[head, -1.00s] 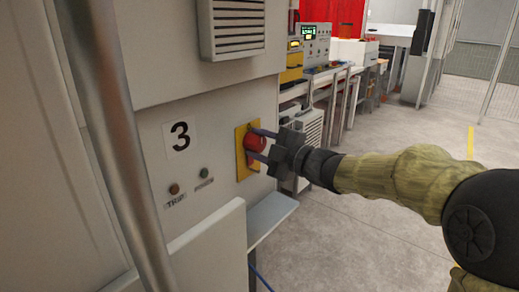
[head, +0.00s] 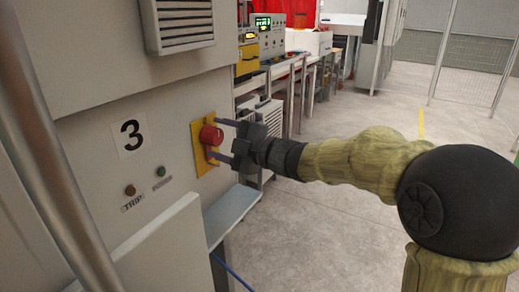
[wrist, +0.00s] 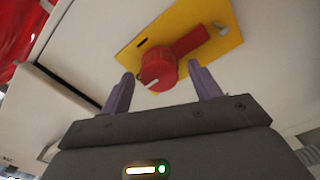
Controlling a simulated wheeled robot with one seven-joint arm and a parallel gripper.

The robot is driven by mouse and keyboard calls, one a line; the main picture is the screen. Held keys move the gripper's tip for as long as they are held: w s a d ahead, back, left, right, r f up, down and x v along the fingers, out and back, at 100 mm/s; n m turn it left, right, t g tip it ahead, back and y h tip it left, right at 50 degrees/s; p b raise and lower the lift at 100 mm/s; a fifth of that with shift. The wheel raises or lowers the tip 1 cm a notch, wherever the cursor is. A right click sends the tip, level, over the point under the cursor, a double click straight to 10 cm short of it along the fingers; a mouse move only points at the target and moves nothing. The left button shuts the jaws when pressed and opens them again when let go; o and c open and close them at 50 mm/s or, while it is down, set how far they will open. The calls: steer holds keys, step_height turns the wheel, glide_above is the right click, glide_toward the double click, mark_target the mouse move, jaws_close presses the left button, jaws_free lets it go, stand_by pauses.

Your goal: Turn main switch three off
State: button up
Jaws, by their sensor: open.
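The yellow plate (wrist: 150,32) has small dark marks. My gripper (head: 219,139) is open in front of the knob, one finger above and one below it in the head view. In the wrist view my gripper (wrist: 161,73) has its fingers on either side of the knob, holding nothing.
A ledge (head: 230,215) sticks out below. A metal pole (head: 50,150) stands in the left foreground. Open floor (head: 330,220) lies to the right.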

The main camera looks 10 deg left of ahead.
steer(key=v, duration=1.6)
steer(key=shift+b, duration=0.3)
